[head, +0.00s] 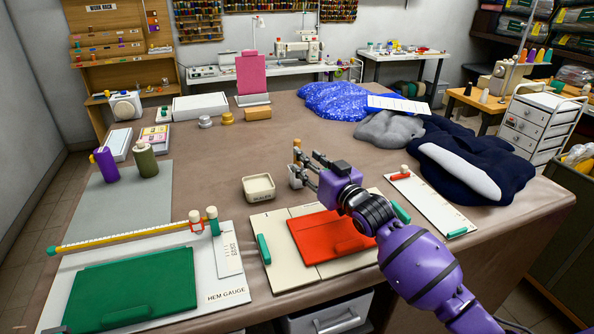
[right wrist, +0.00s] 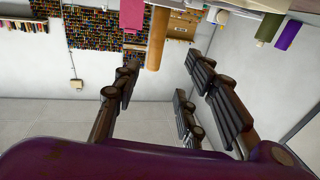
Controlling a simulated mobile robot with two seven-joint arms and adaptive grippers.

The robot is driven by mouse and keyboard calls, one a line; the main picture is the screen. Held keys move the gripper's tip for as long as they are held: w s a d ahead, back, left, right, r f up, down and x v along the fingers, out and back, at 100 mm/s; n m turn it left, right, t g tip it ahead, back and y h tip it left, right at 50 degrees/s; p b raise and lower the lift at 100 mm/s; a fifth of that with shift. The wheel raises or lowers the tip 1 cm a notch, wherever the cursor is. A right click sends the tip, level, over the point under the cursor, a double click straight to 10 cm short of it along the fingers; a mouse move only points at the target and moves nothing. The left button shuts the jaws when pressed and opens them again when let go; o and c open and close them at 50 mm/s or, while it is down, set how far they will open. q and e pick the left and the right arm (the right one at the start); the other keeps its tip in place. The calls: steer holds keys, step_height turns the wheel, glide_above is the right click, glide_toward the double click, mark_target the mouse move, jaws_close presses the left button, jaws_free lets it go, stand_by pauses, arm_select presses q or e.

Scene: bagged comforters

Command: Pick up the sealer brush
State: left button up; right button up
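An upright light-wood handle (head: 297,145), which looks like the sealer brush, stands just beyond my right gripper (head: 306,167) in the head view. Its lower part is hidden behind the fingers, so I cannot tell what it stands in. In the right wrist view, turned upside down, the wooden handle (right wrist: 158,42) shows at the top, between the two finger sides and ahead of them. My right gripper (right wrist: 170,95) is open, with its fingers spread wide and nothing visibly held. My left gripper is not in view.
A small cream dish (head: 259,188) sits left of my right gripper. A red pad (head: 325,235) lies below it, and a green pad (head: 135,287) on a hem gauge board at the front left. Dark folded cloth (head: 470,160) lies right. The table middle (head: 210,150) is largely clear.

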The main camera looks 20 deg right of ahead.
mark_target(297, 140)
steer(key=x, duration=0.5)
steer(key=d+x, duration=0.1)
steer(key=x, duration=0.2)
steer(key=shift+f, duration=0.25)
steer(key=shift+w+a, duration=0.1)
steer(key=shift+w, duration=0.2)
steer(key=shift+s, duration=0.1)
steer(key=shift+c, duration=0.8)
steer(key=c, duration=0.8)
steer(key=shift+r, duration=0.2)
jaws_close()
step_height(297, 140, up, 9)
steer(key=shift+f, duration=0.25)
steer(key=shift+r, duration=0.35)
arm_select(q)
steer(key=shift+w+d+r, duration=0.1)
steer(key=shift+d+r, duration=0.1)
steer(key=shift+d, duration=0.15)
arm_select(e)
steer(key=shift+r, duration=0.25)
